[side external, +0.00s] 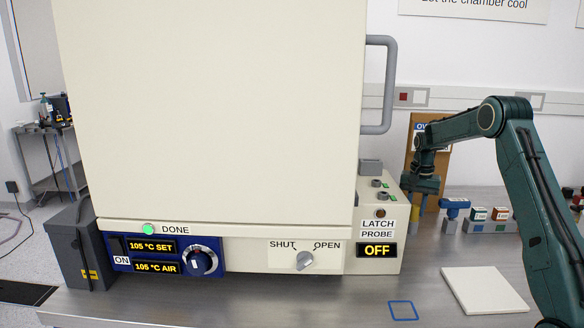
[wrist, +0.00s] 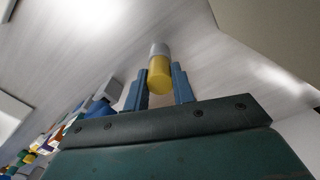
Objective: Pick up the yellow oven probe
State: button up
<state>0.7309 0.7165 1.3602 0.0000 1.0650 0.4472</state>
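The yellow oven probe (wrist: 160,78) shows in the wrist view as a short yellow cylinder with a grey part beyond it. My gripper (wrist: 159,84) has one blue finger on each side of the yellow part. The fingers look very close to its sides, but I cannot tell whether they touch it. In the side external view my gripper (side external: 424,186) points down just right of the oven's control box, with a bit of yellow below it. The arm and fingers hide most of the probe there.
The cream oven chamber (side external: 210,110) stands closed on the left, its handle (side external: 388,85) sticking out to the right. A blue-topped item (side external: 455,204) and small labelled boxes (side external: 490,213) stand right of my gripper. A white slab (side external: 484,290) lies in front.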

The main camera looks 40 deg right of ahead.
jog(key=shift+r, duration=0.15)
jog(key=shift+c, duration=0.2)
notch_tip(320, 180, up, 20)
dwell(0.7)
